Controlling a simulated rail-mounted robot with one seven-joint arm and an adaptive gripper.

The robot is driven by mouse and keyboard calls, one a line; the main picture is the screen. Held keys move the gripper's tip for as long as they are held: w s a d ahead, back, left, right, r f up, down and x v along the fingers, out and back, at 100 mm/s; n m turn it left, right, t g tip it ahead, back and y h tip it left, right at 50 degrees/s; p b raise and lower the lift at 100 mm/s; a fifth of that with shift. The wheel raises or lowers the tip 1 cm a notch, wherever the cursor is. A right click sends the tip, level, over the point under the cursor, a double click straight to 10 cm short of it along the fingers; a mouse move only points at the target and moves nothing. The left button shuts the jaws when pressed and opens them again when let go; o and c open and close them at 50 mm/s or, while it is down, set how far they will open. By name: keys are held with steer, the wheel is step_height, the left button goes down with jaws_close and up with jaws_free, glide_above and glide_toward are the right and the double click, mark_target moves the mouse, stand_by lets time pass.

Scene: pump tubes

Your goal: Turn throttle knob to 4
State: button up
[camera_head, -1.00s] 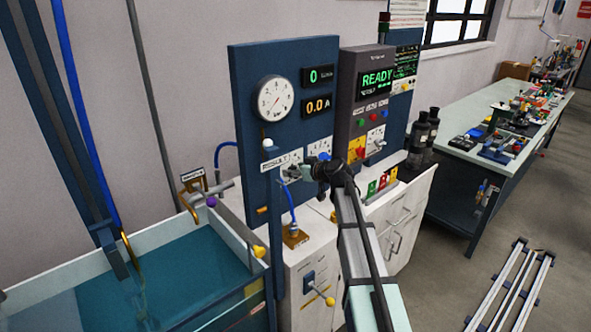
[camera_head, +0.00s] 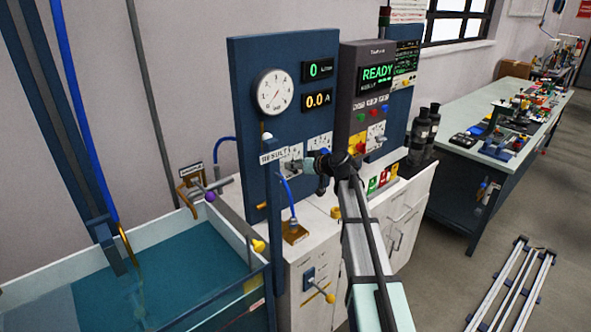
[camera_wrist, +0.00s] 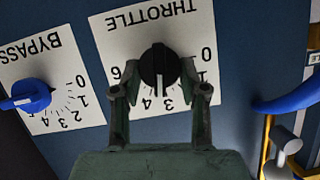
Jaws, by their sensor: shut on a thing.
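The black throttle knob (camera_wrist: 160,66) sits on a white THROTTLE plate (camera_wrist: 125,38), upside down in the wrist view. The white line on the knob points down, between the printed 3 and 4. My gripper (camera_wrist: 160,74) has one finger on each side of the knob and is shut on it.
The blue bypass knob (camera_wrist: 31,95) is left of the throttle plate in the wrist view, clear of my fingers. A blue hose (camera_wrist: 288,103) runs at right. In the head view, a gauge (camera_head: 274,92) is above and a water tank (camera_head: 190,262) stands at left.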

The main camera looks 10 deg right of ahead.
steer(key=shift+w+d+f+m+g+y+b, duration=0.15)
steer(key=shift+m+y+b, duration=0.3)
steer(key=shift+m+b, duration=0.25)
steer(key=shift+d+r+m+g+y+b, duration=0.15)
steer(key=shift+m+y+b, duration=0.3)
steer(key=shift+m+b, duration=0.25)
steer(key=shift+a, duration=0.1)
steer(key=o, duration=1.1)
steer(key=v, duration=1.2)
